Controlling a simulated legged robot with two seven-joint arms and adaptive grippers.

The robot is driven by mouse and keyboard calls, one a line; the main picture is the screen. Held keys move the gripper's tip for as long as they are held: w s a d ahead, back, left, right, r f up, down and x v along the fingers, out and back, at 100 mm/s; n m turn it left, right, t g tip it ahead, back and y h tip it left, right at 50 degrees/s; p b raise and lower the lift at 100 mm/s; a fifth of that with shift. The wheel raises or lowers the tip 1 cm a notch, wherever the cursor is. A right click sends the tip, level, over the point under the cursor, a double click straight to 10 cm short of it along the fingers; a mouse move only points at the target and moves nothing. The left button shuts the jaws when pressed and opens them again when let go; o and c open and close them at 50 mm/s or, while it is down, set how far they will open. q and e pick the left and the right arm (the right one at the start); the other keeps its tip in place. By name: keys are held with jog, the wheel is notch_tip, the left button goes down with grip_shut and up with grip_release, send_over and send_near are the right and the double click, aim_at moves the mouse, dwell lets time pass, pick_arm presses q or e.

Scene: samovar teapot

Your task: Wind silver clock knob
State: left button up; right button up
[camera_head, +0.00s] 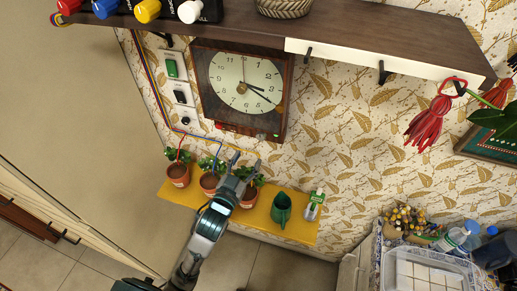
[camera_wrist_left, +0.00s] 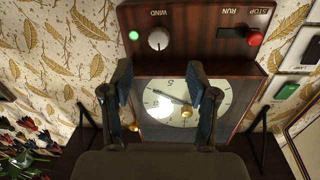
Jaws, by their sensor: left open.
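The wooden wall clock (camera_head: 240,122) with a pale round dial (camera_head: 246,82) hangs under the shelf; it also shows upside down in the left wrist view (camera_wrist_left: 185,65). The silver knob (camera_wrist_left: 158,38) sits below the label WIND on the clock's underside panel, beside a lit green lamp (camera_wrist_left: 134,35). A red button (camera_wrist_left: 253,37) is by the STOP RUN label. My left gripper (camera_head: 248,169) is below the clock, over the plant shelf. In the left wrist view its open, empty fingers (camera_wrist_left: 160,72) appear on either side of the knob's line, apart from the knob. My right gripper is not in view.
Switches (camera_head: 180,94) line the wall left of the clock. A brown shelf (camera_head: 360,35) runs above it.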

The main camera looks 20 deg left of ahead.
aim_at(260, 138)
pick_arm(q)
jog(key=w, duration=0.3)
jog(key=w+d, duration=0.1)
jog(key=w, duration=0.5)
jog(key=shift+w+d+b, duration=0.15)
jog(key=shift+b, duration=0.2)
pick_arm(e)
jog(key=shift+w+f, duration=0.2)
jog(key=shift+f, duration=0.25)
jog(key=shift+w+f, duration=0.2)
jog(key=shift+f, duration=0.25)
pick_arm(q)
jog(key=shift+c, duration=0.2)
